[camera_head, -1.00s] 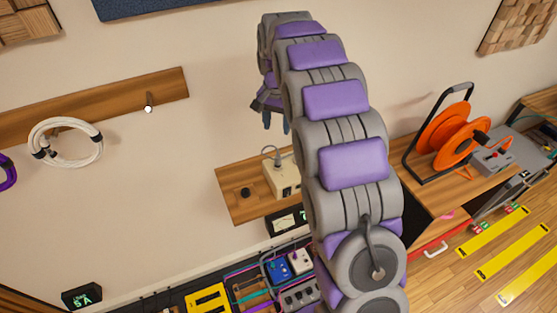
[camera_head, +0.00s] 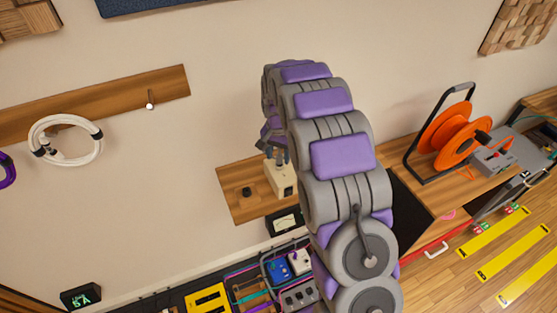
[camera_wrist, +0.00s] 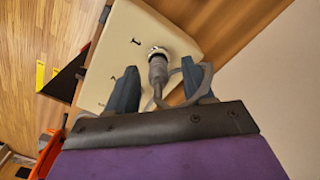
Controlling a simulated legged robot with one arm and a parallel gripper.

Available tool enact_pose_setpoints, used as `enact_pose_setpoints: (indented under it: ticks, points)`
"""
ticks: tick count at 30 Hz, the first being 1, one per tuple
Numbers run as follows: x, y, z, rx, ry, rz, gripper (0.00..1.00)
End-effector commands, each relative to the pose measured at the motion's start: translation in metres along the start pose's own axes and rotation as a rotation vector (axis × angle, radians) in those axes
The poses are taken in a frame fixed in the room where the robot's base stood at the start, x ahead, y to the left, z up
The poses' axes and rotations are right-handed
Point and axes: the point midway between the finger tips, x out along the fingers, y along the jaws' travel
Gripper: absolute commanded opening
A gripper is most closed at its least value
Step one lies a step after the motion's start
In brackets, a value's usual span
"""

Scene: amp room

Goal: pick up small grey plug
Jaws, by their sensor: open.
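The small grey plug (camera_wrist: 157,68) shows in the wrist view, standing on a cream box (camera_wrist: 124,48), with a grey cable at its lower end. My gripper (camera_wrist: 165,85) is open, with one blue-grey finger on each side of the plug. I cannot tell whether either finger touches it. In the head view my gripper (camera_head: 274,158) is just above the cream box (camera_head: 281,180) on the wooden wall shelf (camera_head: 240,210). The plug is hidden or too small to make out there.
A small black knob (camera_head: 246,192) is on the shelf left of the box. A meter (camera_head: 285,222) sits below, above several pedals (camera_head: 278,268). An orange cable reel (camera_head: 450,135) stands on the cabinet at right.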

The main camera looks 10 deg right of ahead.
Motion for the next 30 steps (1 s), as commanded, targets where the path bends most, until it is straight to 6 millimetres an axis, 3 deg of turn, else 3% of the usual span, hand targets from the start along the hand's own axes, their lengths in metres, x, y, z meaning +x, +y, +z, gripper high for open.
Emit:
enact_pose_setpoints:
  ticks: [3, 9, 25, 30]
  points:
    - [0.0099, -0.0003, -0.0003, 0.0, 0.002, -0.001, 0.52]
    - [0.0098, 0.0004, -0.0006, 0.0, 0.003, -0.002, 0.52]
    - [0.0101, -0.0001, -0.0002, 0.0, 0.002, -0.001, 0.01]
    - [0.0101, -0.0001, -0.0002, 0.0, 0.002, -0.001, 0.0]
